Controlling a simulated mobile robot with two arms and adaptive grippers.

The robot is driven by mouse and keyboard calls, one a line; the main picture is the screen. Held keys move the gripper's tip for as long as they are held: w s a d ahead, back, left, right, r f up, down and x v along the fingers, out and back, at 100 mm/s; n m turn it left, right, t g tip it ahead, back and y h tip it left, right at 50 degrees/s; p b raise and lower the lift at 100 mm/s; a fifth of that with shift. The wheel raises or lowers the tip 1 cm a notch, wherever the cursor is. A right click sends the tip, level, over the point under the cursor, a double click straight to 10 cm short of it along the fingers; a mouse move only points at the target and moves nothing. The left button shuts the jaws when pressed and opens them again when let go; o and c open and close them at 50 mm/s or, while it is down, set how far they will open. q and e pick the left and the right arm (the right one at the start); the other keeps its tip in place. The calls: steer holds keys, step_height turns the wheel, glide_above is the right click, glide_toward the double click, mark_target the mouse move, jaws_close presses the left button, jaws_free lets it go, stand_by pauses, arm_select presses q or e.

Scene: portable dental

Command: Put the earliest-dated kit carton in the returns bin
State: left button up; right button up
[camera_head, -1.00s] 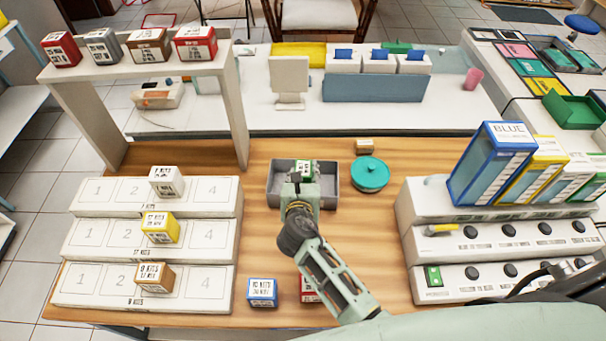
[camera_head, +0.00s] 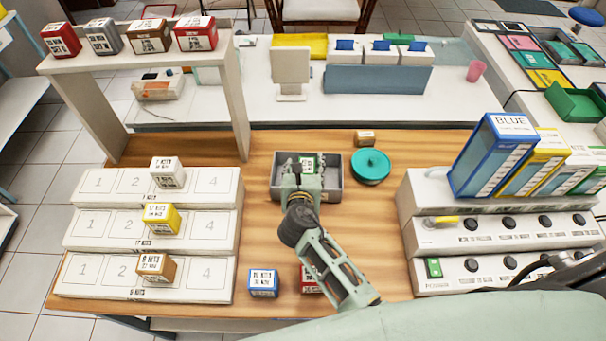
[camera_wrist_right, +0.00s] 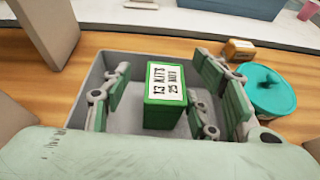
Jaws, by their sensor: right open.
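A green kit carton (camera_head: 308,163) with a white label sits inside the grey bin (camera_head: 335,184). In the right wrist view, the carton (camera_wrist_right: 165,103) reads 13 KITS above a date that starts with 25; its month is hard to read. My right gripper (camera_head: 303,172) is over the bin; in the right wrist view its fingers (camera_wrist_right: 160,98) stand apart on both sides of the carton, with gaps visible. White (camera_head: 166,173), yellow (camera_head: 161,219) and brown (camera_head: 155,267) cartons stand on the left tiers. Blue (camera_head: 263,283) and red (camera_head: 311,280) cartons stand near the front edge. My left gripper is out of view.
A teal round lidded container (camera_head: 370,166) and a small brown box (camera_head: 365,138) are right of the bin. Several cartons stand on the high left shelf (camera_head: 140,62). Binders (camera_head: 492,155) and a knobbed stepped unit (camera_head: 425,235) occupy the right side.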

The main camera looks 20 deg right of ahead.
steer(key=v, duration=1.2)
steer(key=shift+r+b, duration=0.35)
steer(key=shift+r, duration=0.05)
steer(key=shift+d+f, duration=0.1)
